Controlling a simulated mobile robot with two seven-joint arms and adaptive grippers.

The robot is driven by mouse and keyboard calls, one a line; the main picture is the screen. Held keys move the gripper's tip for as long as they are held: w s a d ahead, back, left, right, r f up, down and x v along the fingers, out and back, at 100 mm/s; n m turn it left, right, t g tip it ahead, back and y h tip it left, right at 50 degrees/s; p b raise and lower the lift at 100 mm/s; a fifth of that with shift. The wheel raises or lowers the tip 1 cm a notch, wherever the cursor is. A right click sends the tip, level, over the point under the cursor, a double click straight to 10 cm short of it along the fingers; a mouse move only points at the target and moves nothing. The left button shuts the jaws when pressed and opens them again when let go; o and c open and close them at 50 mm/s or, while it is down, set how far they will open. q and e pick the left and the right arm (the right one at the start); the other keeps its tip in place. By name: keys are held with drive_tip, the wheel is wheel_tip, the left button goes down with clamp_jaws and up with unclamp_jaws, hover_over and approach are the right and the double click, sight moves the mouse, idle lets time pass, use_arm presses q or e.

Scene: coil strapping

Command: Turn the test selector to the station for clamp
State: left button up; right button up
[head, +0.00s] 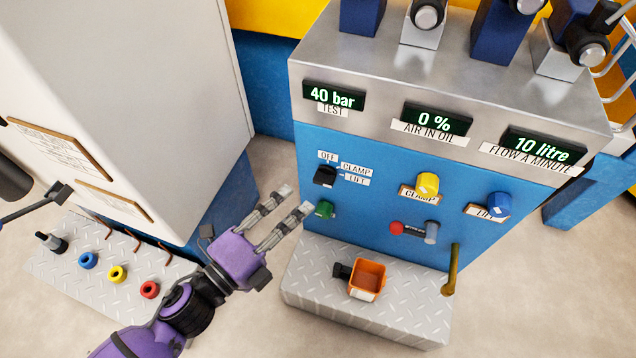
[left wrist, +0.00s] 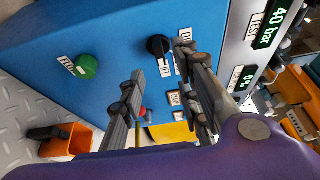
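The test selector (head: 325,176) is a black knob on the blue panel, beside the white labels OFF (head: 328,156), CLAMP (head: 356,169) and LIFT (head: 357,181). I cannot tell for certain which label it points to. It also shows in the left wrist view (left wrist: 158,46), beyond the fingers. My left gripper (head: 296,199) is open and empty, its two fingers apart, to the lower left of the selector and not visibly touching it. In the left wrist view the left gripper (left wrist: 163,72) has its fingers on either side of the view toward the panel. My right gripper is not in view.
A green knob (head: 325,209) sits just below the selector. Yellow (head: 428,183) and blue (head: 499,205) knobs and a red-ended lever (head: 397,228) are further right. The display (head: 334,96) reads 40 bar above TEST. An orange bin (head: 367,279) stands on the step below. A white cabinet (head: 150,90) stands left.

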sight(320, 184)
use_arm(q)
drive_tip(key=b+x, duration=0.1)
drive_tip(key=x, duration=0.5)
drive_tip(key=shift+w+d+b, duration=0.2)
drive_tip(key=shift+w+b, duration=0.1)
drive_tip(key=shift+w, duration=0.1)
drive_tip(key=shift+w+d+f, duration=0.1)
drive_tip(key=shift+w+d, duration=0.05)
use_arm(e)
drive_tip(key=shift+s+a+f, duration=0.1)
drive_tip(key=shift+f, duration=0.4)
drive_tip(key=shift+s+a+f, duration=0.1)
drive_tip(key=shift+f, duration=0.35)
use_arm(q)
clamp_jaws()
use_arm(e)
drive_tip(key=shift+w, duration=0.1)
